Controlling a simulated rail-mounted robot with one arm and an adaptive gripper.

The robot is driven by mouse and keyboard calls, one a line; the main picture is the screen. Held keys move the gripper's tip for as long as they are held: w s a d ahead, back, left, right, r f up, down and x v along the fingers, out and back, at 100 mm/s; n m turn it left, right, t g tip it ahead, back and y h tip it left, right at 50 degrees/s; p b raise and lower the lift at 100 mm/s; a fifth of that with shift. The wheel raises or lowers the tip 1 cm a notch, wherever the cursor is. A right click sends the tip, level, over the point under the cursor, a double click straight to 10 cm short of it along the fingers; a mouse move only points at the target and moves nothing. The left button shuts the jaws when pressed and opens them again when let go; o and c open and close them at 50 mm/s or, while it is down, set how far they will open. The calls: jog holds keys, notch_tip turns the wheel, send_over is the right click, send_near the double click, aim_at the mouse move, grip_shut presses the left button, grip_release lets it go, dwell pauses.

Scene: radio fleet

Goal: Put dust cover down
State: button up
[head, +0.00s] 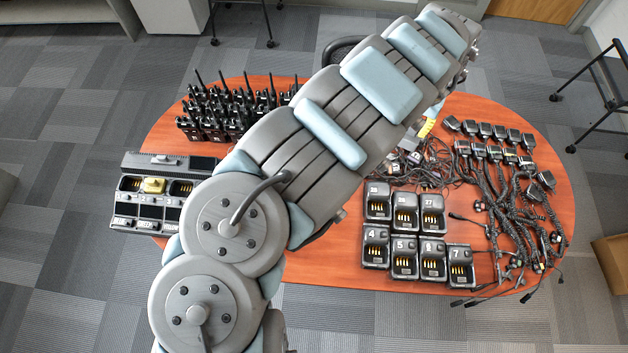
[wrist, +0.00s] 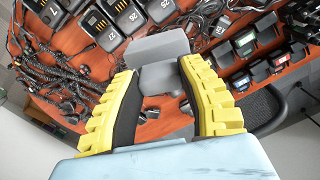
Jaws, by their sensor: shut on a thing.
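My gripper (wrist: 158,72) shows in the wrist view, with yellow ribbed fingers and black pads. It is shut on a plain grey piece, seemingly the dust cover (wrist: 160,47), which sticks out past the fingertips. The cover is over the wooden table (wrist: 72,92); I cannot tell whether it touches it.
Several numbered black chargers (head: 404,258) stand at the table's front. Speaker mics with coiled cords (head: 500,200) crowd the right side. Radios with antennas (head: 215,112) stand at the back left. A multi-slot charger (head: 125,212) sits on the left edge. Bare wood shows front left.

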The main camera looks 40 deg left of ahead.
jog(key=s+a+f+n+b, duration=0.2)
jog(key=s+a+f+b, duration=0.3)
jog(key=s+a+f, duration=0.65)
jog(key=s+a+f+n+b, duration=0.2)
jog(key=s+a+f+b, duration=0.2)
jog(key=s+a+f, duration=0.75)
jog(key=shift+w+d+f+b, duration=0.45)
jog(key=shift+w+f, duration=0.25)
jog(key=shift+f, duration=1.45)
jog(key=shift+w+d+f+b, duration=0.35)
jog(key=shift+w+f+b, duration=0.25)
jog(key=shift+f, duration=1.6)
jog(key=shift+w+d+f+b, duration=0.4)
jog(key=shift+w+f, duration=0.35)
jog(key=shift+f, duration=1.4)
jog(key=shift+f, duration=0.15)
jog(key=o, duration=1.1)
jog(key=shift+c, duration=0.2)
notch_tip(320, 180, up, 12)
jog(key=p, duration=0.3)
jog(key=shift+p, duration=0.3)
